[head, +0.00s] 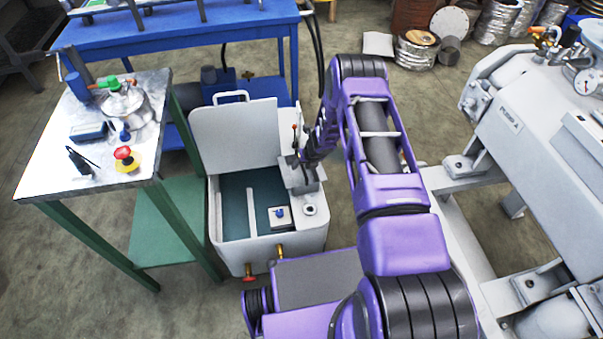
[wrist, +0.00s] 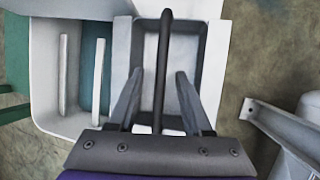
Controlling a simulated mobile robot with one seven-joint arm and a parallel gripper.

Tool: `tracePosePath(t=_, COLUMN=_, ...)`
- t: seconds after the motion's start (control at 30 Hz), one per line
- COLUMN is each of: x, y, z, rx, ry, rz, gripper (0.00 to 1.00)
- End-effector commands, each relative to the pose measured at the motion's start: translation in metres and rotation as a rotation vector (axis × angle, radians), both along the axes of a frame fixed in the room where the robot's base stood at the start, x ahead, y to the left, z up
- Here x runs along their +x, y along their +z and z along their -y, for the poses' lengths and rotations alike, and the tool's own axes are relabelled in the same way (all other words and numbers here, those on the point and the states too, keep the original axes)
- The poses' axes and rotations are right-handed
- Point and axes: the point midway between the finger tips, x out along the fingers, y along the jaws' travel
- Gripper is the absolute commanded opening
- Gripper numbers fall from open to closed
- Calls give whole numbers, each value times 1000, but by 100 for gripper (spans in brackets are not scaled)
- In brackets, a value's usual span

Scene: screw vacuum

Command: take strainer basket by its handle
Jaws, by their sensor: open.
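The strainer basket (wrist: 196,55) is a grey open box, seen from above in the wrist view. Its dark handle (wrist: 166,30) is a bar that runs along the middle of the picture. My gripper (wrist: 160,72) is open, with one finger on each side of the handle and a visible gap to it on both sides. In the head view my gripper (head: 306,160) is small and dark over the right part of the white tank, and the basket (head: 309,185) shows partly beneath it. The lower end of the handle is hidden by my gripper.
The white tank (head: 270,245) stands with its lid (head: 233,137) raised; its open bay has light dividers. A metal-topped table (head: 60,150) with tools is to the left. A large grey pump machine (head: 520,125) is to the right.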

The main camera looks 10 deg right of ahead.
Motion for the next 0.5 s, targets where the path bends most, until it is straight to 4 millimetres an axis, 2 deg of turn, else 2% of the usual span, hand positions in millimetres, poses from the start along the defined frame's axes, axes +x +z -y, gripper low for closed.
tracePosePath(t=0.5, x=0, y=-5, z=0, rx=0, ry=0, rz=0, gripper=50)
